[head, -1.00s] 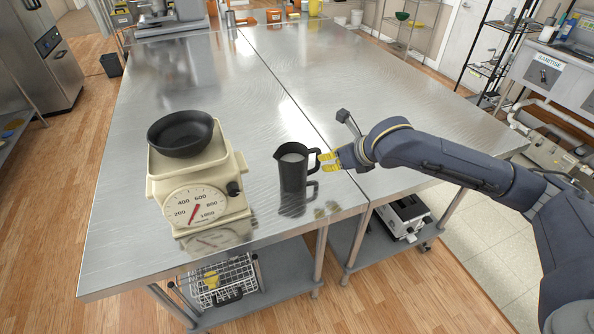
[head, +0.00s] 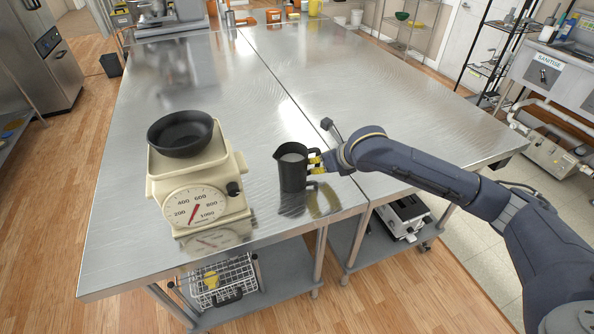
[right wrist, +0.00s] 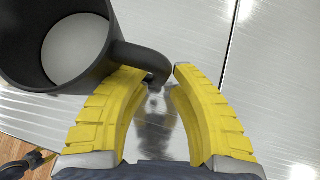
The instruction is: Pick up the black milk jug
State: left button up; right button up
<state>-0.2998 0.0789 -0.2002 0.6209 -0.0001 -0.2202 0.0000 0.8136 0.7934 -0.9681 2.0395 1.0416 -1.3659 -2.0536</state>
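The black milk jug (head: 291,170) stands upright on the steel table, near its front edge, with pale milk inside. Its handle points right, toward my right gripper (head: 315,164). In the right wrist view the jug (right wrist: 104,62) fills the upper left. Its handle (right wrist: 146,60) reaches to the tips of the yellow fingers of my right gripper (right wrist: 160,72). The fingers are apart, and the end of the handle lies at the left fingertip and near the gap between the tips. I cannot tell whether they touch. My left gripper is not in view.
A cream weighing scale (head: 199,190) with a black bowl (head: 181,133) on top stands left of the jug. The steel table (head: 330,75) is clear behind the jug. A wire basket (head: 222,281) sits on the shelf below.

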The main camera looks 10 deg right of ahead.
jog(key=shift+c, duration=0.3)
grip_shut()
jog(key=shift+r, duration=0.3)
dwell(0.3)
notch_tip(320, 180, up, 19)
dwell(1.6)
jog(key=shift+r, duration=0.35)
dwell(1.4)
